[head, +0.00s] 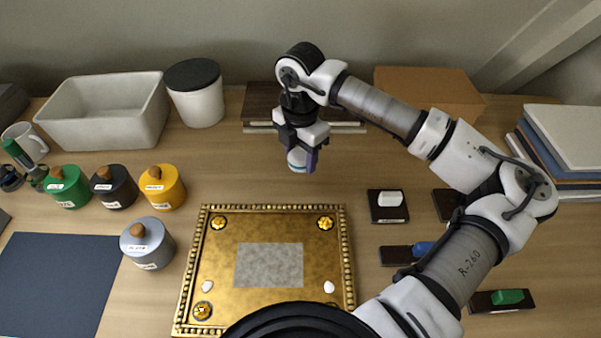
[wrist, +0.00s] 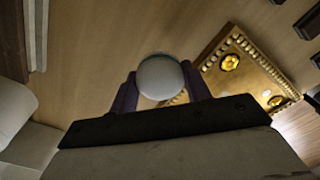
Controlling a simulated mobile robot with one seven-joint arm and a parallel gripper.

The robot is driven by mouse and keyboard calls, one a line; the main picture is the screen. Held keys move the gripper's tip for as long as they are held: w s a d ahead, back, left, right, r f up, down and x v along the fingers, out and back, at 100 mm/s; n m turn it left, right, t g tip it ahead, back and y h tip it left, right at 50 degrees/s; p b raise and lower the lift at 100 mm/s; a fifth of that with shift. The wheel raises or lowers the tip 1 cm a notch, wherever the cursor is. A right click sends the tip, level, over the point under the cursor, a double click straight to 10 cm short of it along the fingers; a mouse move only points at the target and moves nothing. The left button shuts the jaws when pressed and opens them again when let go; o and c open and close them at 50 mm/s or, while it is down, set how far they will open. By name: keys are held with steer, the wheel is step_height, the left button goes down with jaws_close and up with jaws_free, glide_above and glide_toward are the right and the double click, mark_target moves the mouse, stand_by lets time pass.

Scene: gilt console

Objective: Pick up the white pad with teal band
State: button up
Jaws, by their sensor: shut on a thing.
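The white pad with teal band (head: 297,159) is held between the fingers of my gripper (head: 302,150), above the wooden table and behind the gilt panel. Its white round face and a blue-teal band show below the fingers in the head view. In the wrist view the pad's pale round end (wrist: 160,77) sits between the two dark purple fingers of my gripper (wrist: 160,88). My gripper is shut on it. The pad's upper part is hidden by the fingers.
The gilt panel (head: 230,220) with a grey rectangle lies in front. Lidded pots, one of them yellow (head: 162,187), stand at left. A white bin (head: 105,112) and a black-lidded tub (head: 197,98) stand behind. Small dark blocks, one of them with a white top (head: 388,212), lie at right.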

mark_target(301, 155)
step_height(301, 155, up, 13)
steer(key=b, duration=0.2)
steer(key=shift+f, duration=0.15)
steer(key=shift+o, duration=1.2)
steer(key=shift+c, duration=0.9)
steer(key=shift+f, duration=0.1)
